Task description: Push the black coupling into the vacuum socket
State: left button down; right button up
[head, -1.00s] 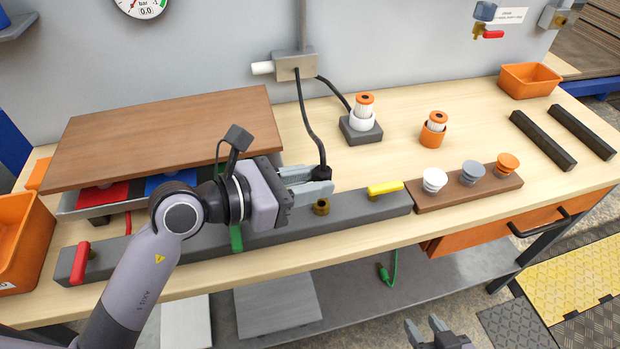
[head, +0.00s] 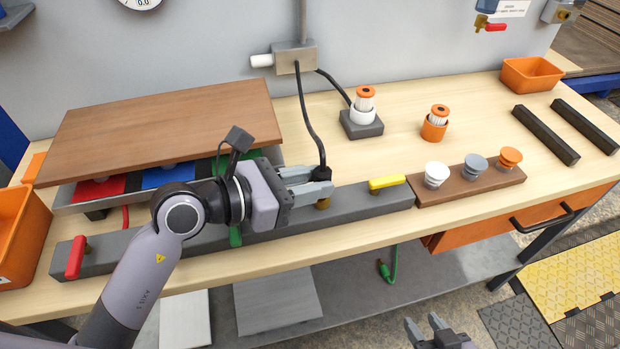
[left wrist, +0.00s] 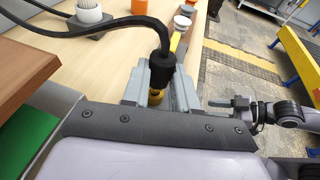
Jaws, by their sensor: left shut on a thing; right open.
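The black coupling (head: 322,174) hangs on the end of a black hose and sits between the grey fingers of my left gripper (head: 308,183), which is shut on it. The brass vacuum socket (head: 322,204) stands on the long grey rail, directly below the fingers and partly hidden by them. In the left wrist view the coupling (left wrist: 163,72) is upright between the fingers, with brass (left wrist: 157,97) showing just under it. I cannot tell whether the two touch. My right gripper (head: 428,328) is open and empty at the bottom, in front of the bench.
The grey rail (head: 370,205) carries a yellow handle (head: 387,183) right of the socket and a red handle (head: 75,257) at its left end. A brown board (head: 160,130) lies behind my left arm. A brown strip (head: 450,190) holds several suction cups. The bench behind the coupling is mostly clear.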

pick_arm(q)
jog(key=shift+f+b, duration=0.45)
jog(key=shift+f, duration=0.35)
jog(key=c, duration=0.8)
grip_release()
jog(key=shift+r, duration=0.1)
jog(key=shift+b+v, duration=0.45)
jog(key=shift+v, duration=3.1)
jog(key=shift+s, duration=0.1)
